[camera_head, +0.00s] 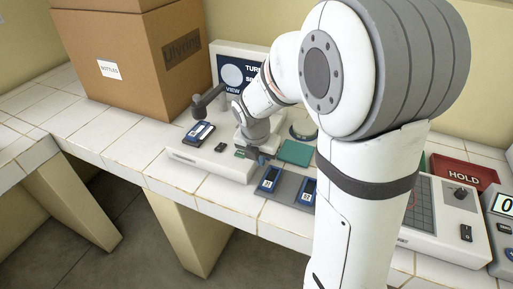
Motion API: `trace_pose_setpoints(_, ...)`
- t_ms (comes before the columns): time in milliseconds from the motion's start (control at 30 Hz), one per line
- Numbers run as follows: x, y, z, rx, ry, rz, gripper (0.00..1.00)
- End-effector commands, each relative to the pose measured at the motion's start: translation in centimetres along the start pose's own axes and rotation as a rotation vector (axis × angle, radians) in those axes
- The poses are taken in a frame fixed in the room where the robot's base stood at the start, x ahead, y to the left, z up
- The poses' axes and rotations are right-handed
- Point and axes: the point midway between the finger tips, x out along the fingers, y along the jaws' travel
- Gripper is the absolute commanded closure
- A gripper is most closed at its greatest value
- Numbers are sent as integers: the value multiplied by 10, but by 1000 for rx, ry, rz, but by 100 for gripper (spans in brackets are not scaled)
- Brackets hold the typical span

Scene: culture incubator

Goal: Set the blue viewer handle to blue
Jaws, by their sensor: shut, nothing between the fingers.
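A white viewer base (185,158) lies on the tiled bench, with a lettered screen (232,75) behind it. No plainly blue handle shows. My gripper (259,159) is shut and empty, pointing down at the right end of the base. I cannot tell whether it touches anything.
A grey tray (289,190) with blue-framed pieces lies right of the base, with a green pad (296,152) behind. A cardboard box (130,65) stands at the back left. A red HOLD sign (464,173) and a white panel (450,229) are right. My arm hides the middle.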

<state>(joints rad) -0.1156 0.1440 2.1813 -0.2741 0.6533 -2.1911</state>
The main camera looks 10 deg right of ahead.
Motion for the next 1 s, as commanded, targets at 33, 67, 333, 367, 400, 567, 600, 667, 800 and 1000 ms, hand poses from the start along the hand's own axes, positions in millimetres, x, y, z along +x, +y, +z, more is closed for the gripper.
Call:
trace_pose_setpoints(33, 12, -1, -1, -1, 4, -4, 100)
trace_pose_setpoints(67, 12, 0, 5, 1, 1, -1, 100)
trace_pose_setpoints(333, 17, 0, 36, 1, 0, 0, 100)
trace_pose_setpoints(367, 17, 0, 37, 0, 0, 1, 100)
trace_pose_setpoints(400, 18, 0, 38, 0, 0, 1, 100)
trace_pose_setpoints(567, 18, 0, 39, -2, 0, 1, 100)
trace_pose_setpoints(600, 18, 0, 39, -2, 0, 1, 100)
trace_pose_setpoints(667, 18, 0, 39, -2, 0, 1, 100)
trace_pose_setpoints(800, 17, 3, 37, -3, 2, 1, 100)
trace_pose_setpoints(1000, 14, 8, 36, -20, 40, 4, 100)
